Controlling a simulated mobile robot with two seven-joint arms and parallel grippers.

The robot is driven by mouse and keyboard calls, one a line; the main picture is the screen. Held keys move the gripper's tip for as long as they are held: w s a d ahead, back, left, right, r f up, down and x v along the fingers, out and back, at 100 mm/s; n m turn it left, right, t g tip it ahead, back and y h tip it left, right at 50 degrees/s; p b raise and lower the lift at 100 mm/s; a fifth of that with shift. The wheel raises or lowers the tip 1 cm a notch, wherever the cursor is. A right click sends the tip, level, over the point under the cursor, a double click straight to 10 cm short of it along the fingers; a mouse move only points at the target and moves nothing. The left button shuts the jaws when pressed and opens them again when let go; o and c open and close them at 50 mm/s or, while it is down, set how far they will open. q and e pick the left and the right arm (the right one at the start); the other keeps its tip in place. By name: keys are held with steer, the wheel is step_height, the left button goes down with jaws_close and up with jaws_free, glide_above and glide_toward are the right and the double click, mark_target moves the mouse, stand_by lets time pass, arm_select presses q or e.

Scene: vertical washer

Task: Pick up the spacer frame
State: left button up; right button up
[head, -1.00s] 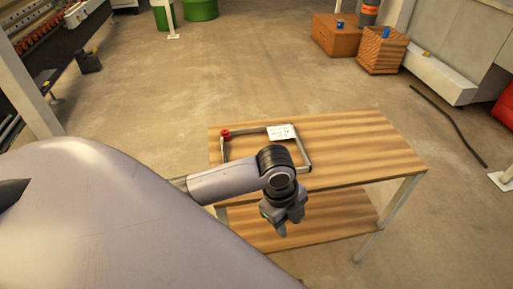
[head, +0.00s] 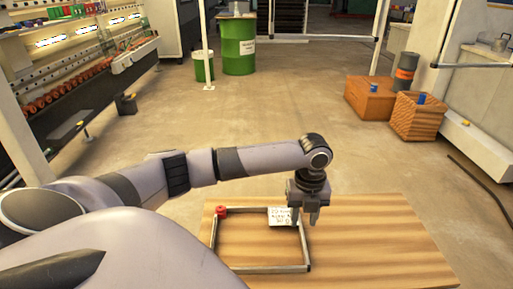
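The spacer frame (head: 266,269) is a thin grey rectangular frame lying flat on the wooden table (head: 380,245). It has a red piece (head: 221,211) at its far left corner and a white label (head: 280,216) with writing on its far side. My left gripper (head: 308,222) points down at the far right corner of the frame, just right of the label. It hides part of that corner. I cannot tell whether its fingers touch the frame or how far apart they are. My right gripper is not in view.
The table top right of the frame is clear. Behind the table is open floor. Two brown boxes (head: 370,98) (head: 417,117) stand at the back right, and green drums (head: 237,45) at the back. A machine (head: 85,65) stands on the left.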

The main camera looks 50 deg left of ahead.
mark_target(302, 232)
arm_select(q)
steer(key=f, duration=0.5)
steer(key=shift+w+f, duration=0.2)
steer(key=shift+f, duration=0.05)
steer(key=shift+d, duration=0.1)
steer(key=shift+c, duration=0.3)
jaws_close()
steer(key=shift+r, duration=0.15)
